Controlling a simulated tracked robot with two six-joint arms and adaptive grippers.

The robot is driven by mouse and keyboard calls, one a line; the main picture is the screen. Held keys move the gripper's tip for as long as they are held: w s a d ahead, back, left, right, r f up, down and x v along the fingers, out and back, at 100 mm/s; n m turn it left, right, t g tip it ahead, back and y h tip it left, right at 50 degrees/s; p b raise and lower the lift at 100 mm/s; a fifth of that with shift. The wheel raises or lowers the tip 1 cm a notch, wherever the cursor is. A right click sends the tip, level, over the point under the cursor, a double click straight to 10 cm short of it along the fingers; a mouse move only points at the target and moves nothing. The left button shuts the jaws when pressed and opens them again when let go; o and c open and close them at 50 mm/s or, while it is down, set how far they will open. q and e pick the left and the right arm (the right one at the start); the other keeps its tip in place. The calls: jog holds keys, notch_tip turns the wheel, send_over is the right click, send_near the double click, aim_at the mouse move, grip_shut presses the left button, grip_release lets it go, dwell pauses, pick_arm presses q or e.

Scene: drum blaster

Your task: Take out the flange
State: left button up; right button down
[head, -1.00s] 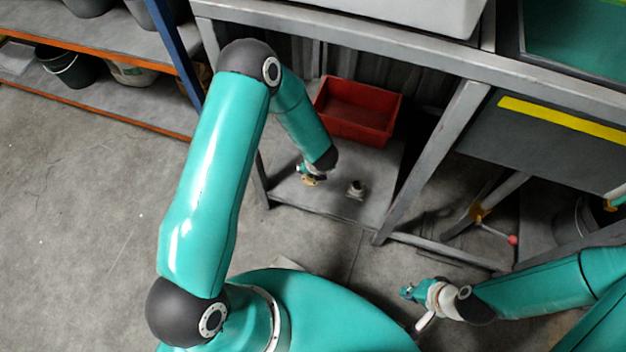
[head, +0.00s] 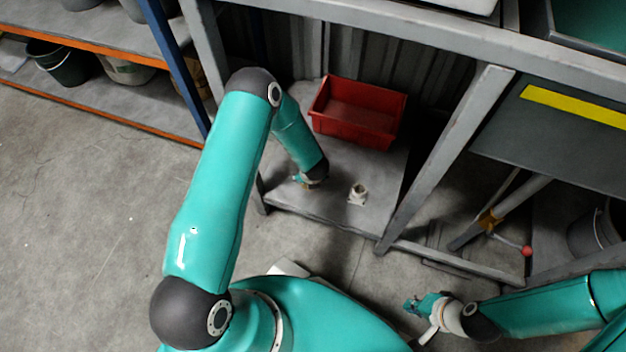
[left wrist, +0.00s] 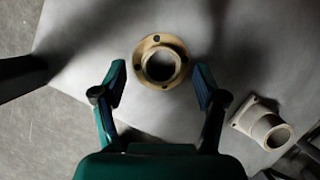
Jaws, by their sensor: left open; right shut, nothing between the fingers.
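A brass-coloured round flange (left wrist: 160,62) with a central hole and small bolt holes lies flat on the grey shelf in the left wrist view. My left gripper (left wrist: 160,82) is open, with a finger on each side of and slightly short of the flange, not closed on it. In the head view my left gripper (head: 304,183) is low over the shelf's front left and hides most of the flange. A pale fitting with a square base and short pipe (head: 357,194) stands to the right; it also shows in the left wrist view (left wrist: 263,123). My right gripper (head: 418,305) is shut and empty, away from the shelf.
A red bin (head: 358,112) stands at the back of the low shelf (head: 376,170). Grey frame legs (head: 447,155) flank the shelf, and a beam runs above it. A lever with a red knob (head: 526,251) is at the right. Bare floor lies at left.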

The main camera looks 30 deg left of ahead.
pick_arm(q)
jog(key=shift+x, duration=0.9)
jog(key=shift+d+r, duration=0.1)
grip_shut()
notch_tip(320, 180, up, 10)
jog(key=p, duration=0.3)
